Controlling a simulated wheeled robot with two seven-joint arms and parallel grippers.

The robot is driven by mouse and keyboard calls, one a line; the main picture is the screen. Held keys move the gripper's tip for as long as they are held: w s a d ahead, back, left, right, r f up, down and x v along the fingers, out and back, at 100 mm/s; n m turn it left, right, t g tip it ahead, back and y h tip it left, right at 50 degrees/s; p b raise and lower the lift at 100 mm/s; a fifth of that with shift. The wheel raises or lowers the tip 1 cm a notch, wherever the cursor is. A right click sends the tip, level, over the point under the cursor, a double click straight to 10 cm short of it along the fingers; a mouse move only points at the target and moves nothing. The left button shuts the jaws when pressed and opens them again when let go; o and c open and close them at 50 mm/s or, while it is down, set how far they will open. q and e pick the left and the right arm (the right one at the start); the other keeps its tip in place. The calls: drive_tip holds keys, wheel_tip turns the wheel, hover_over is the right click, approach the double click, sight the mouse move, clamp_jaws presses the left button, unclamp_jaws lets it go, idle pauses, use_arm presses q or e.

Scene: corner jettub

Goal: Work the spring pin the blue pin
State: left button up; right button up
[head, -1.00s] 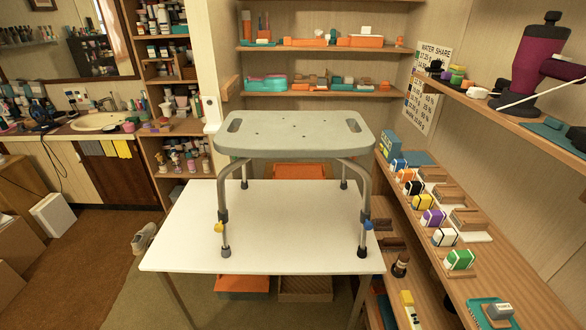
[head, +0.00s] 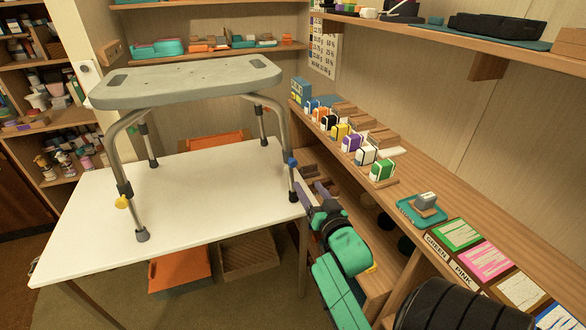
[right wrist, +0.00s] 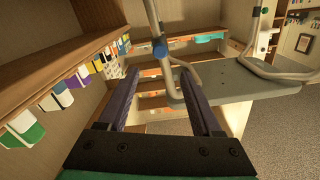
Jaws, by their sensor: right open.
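The blue pin (head: 291,160) sits on the front right leg of a grey shower stool (head: 190,82), which stands on a white table (head: 215,195). In the right wrist view the blue pin (right wrist: 159,51) shows past the fingertips, between the lines of the two fingers. My right gripper (head: 308,190) is open and empty, with purple fingers, right of that leg's foot and lower than the pin in the head view. Whether a finger touches the leg I cannot tell. A yellow pin (head: 121,202) is on the front left leg. My left gripper is not in view.
A wooden shelf ledge (head: 440,195) runs along the right, close to my right arm, with several coloured blocks (head: 382,170) and a teal tray (head: 409,212) on it. Bins (head: 180,270) lie under the table. The tabletop around the stool is clear.

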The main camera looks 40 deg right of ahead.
sight(294, 164)
drive_tip(key=x, duration=1.3)
drive_tip(key=shift+w+d+p, duration=0.1)
drive_tip(key=shift+p, duration=0.2)
clamp_jaws()
idle(0.5)
